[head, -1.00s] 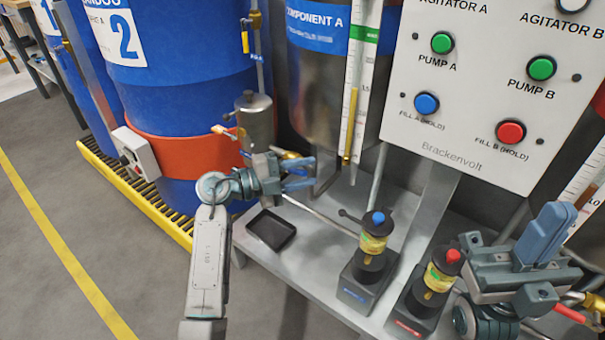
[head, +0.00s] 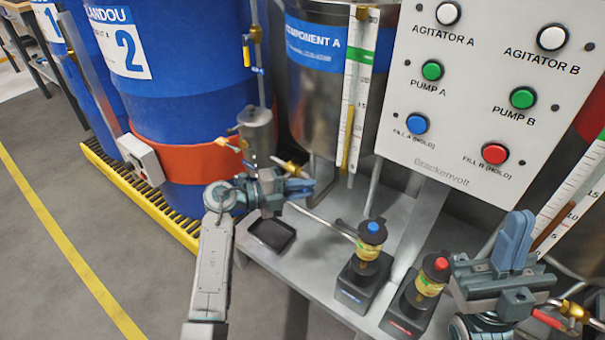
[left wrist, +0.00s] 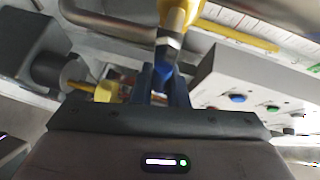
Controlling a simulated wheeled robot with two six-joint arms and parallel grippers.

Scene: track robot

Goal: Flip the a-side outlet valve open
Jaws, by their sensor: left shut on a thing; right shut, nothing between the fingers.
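The a-side outlet valve is a brass fitting (head: 290,167) low in front of the Component A tank (head: 328,75). My left gripper (head: 302,188) is right at it, with its blue fingers close together. In the left wrist view the valve's brass body (left wrist: 178,14) is at the top, and its lever, grey then blue (left wrist: 162,72), runs down between my fingers. My left gripper is shut on the blue lever end. The fingers hide part of the lever. My right gripper (head: 513,242) is shut and empty at the right, fingers pointing up.
A panel (head: 460,120) with buttons hangs above the grey bench (head: 318,262). A blue-capped bottle (head: 372,236) and a red-capped bottle (head: 432,275) stand on the bench. A black tray (head: 270,233) lies below my left gripper. A red-handled valve (head: 548,319) is below my right gripper.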

